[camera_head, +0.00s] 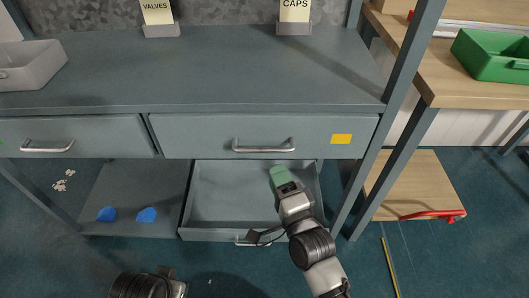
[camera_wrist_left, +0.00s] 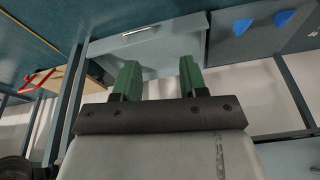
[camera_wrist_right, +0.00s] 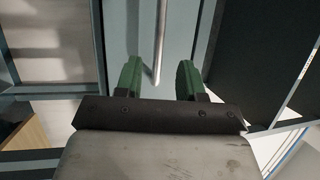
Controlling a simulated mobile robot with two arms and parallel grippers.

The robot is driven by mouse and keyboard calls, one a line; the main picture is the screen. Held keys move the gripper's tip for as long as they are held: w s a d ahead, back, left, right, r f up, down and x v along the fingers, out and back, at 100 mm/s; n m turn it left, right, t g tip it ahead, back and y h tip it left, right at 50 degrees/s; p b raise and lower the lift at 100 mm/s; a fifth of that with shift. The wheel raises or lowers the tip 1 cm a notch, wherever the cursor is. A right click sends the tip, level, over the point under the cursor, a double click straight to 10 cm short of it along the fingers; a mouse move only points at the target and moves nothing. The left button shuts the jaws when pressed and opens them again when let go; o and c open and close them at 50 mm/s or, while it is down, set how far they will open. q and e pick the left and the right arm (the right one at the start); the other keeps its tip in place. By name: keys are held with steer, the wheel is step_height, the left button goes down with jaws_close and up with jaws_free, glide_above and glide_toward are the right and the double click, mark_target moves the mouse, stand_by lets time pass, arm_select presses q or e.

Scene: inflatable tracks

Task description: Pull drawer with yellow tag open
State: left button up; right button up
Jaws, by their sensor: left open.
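The drawer with the yellow tag (camera_head: 341,139) is the right one under the bench top, with a silver bar handle (camera_head: 263,149). Its front looks level with the drawer to its left, so it appears shut. My right gripper (camera_head: 279,176) is just below this drawer, over the open lower drawer. In the right wrist view its green fingers (camera_wrist_right: 157,80) are apart and empty, with a bar handle (camera_wrist_right: 160,45) at the tips; the tag is not visible there. My left gripper (camera_wrist_left: 158,78) is open and empty in the left wrist view, facing a drawer front with a handle.
The lower drawer (camera_head: 225,235) stands open and empty beneath. Blue pieces (camera_head: 147,215) lie on the shelf to its left. A bench leg (camera_head: 358,190) stands right of the drawers. A wooden low shelf (camera_head: 405,180) with a red tool is further right.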

mark_target(265, 148)
steer(key=b+x, duration=0.1)
steer(key=x, duration=0.7)
steer(key=shift+w, duration=0.15)
arm_select(q)
steer(key=v, duration=0.3)
steer(key=shift+r, duration=0.1)
arm_select(e)
steer(key=shift+f, duration=0.1)
jaws_close()
